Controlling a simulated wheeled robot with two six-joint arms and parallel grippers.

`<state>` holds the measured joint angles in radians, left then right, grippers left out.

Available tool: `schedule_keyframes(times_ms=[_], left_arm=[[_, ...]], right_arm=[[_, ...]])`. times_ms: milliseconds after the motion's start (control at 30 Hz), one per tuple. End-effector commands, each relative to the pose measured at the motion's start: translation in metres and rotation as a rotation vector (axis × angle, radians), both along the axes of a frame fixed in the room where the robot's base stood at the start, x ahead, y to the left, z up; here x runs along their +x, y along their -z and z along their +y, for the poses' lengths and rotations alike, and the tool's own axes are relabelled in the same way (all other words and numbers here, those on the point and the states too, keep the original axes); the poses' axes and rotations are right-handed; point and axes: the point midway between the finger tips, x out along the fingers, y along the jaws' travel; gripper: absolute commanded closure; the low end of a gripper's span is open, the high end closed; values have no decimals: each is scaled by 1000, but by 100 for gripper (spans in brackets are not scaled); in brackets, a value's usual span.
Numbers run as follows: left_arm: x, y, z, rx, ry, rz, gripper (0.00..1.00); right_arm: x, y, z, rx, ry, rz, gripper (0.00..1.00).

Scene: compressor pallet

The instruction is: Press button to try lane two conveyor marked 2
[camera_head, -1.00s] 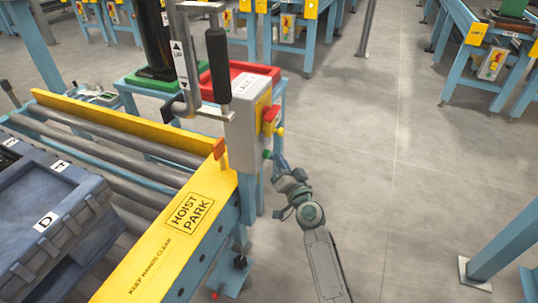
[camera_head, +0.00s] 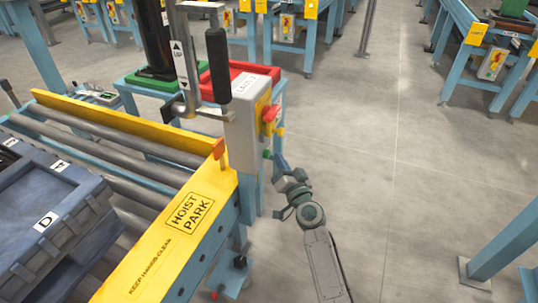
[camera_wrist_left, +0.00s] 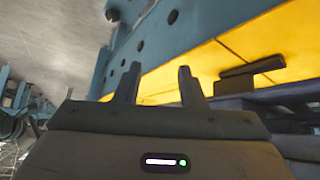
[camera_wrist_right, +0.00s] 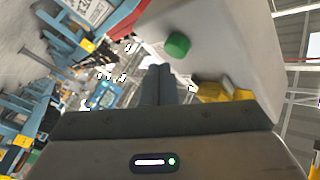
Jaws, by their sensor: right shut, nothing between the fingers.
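A grey control box (camera_head: 242,135) stands at the end of the roller conveyor, with a white label (camera_head: 247,88) on top that I cannot read for sure. On its right side are a red knob on yellow (camera_head: 270,114) and, lower, a small green button (camera_head: 267,154). My right gripper (camera_head: 279,160) is shut and empty close beside the green button. In the right wrist view the green button (camera_wrist_right: 178,44) lies just beyond the shut fingertips (camera_wrist_right: 160,68); contact cannot be told. My left gripper (camera_wrist_left: 158,75) is open and empty below a blue-and-yellow frame.
The yellow hoist park plate (camera_head: 185,222) and rollers (camera_head: 110,150) lie left of the box. A black-handled hoist arm (camera_head: 218,65) rises beside the box. A blue-grey crate (camera_head: 60,225) sits at the left.

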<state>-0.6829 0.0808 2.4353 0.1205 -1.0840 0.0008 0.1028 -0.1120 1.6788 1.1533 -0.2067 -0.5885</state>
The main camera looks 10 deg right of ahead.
Motion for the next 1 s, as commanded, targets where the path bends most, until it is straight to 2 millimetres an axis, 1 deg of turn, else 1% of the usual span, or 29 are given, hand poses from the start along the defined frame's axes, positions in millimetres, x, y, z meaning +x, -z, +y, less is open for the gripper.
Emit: schedule_keyframes(times_ms=[233, 500, 1000], left_arm=[[0, 0, 0, 0, 0, 0, 64], [0, 3, 0, 0, 1, -2, 64], [0, 3, 0, 1, 2, -1, 64]], right_arm=[[0, 0, 1, 0, 0, 0, 100], [5, 0, 7, 1, 0, 0, 100], [6, 0, 9, 0, 0, 0, 100]])
